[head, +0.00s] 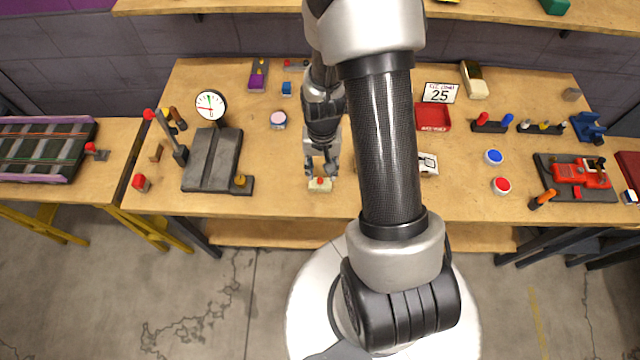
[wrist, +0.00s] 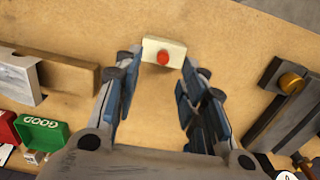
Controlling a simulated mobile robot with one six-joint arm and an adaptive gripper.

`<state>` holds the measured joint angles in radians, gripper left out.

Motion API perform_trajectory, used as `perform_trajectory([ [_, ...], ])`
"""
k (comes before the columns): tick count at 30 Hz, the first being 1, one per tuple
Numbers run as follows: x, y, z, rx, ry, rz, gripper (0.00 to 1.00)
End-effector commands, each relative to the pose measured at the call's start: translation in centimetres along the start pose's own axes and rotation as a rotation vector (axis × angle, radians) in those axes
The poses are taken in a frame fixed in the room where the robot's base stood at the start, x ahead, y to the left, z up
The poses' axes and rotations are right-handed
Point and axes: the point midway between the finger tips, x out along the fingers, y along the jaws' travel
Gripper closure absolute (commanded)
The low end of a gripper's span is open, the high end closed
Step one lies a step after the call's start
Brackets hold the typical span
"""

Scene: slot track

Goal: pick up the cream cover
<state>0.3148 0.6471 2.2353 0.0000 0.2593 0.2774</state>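The cream cover (wrist: 178,48) is a small pale block with a red round knob on its top. In the wrist view it lies on the wooden bench just past my fingertips, between their lines. My gripper (wrist: 164,76) is open, its two fingers spread wide with nothing between them. In the head view the cover (head: 320,185) lies near the bench's front edge, and my gripper (head: 320,171) hangs directly over it, pointing down. Whether the fingertips touch the cover is not clear.
A dark grey block with a brass knob (wrist: 290,83) lies to the right in the wrist view. A wooden block with a pale metal cover (wrist: 62,78) and a green GOOD tray (wrist: 42,131) lie left. The bench (head: 280,200) is clear around the cover.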

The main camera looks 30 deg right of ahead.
Motion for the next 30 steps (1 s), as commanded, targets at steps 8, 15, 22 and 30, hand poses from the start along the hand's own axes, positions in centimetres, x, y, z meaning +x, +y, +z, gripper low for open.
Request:
perform_trajectory([
  [8, 3.6, -0.4, 0.1, -0.001, -0.002, 0.001, 0.62],
  [15, 5.3, -0.4, 0.1, 0.000, 0.000, 0.000, 0.62],
  [22, 5.2, -0.4, 0.0, 0.000, 0.000, 0.000, 0.65],
  [30, 5.2, -0.4, 0.1, 0.000, 0.000, 0.000, 0.83],
])
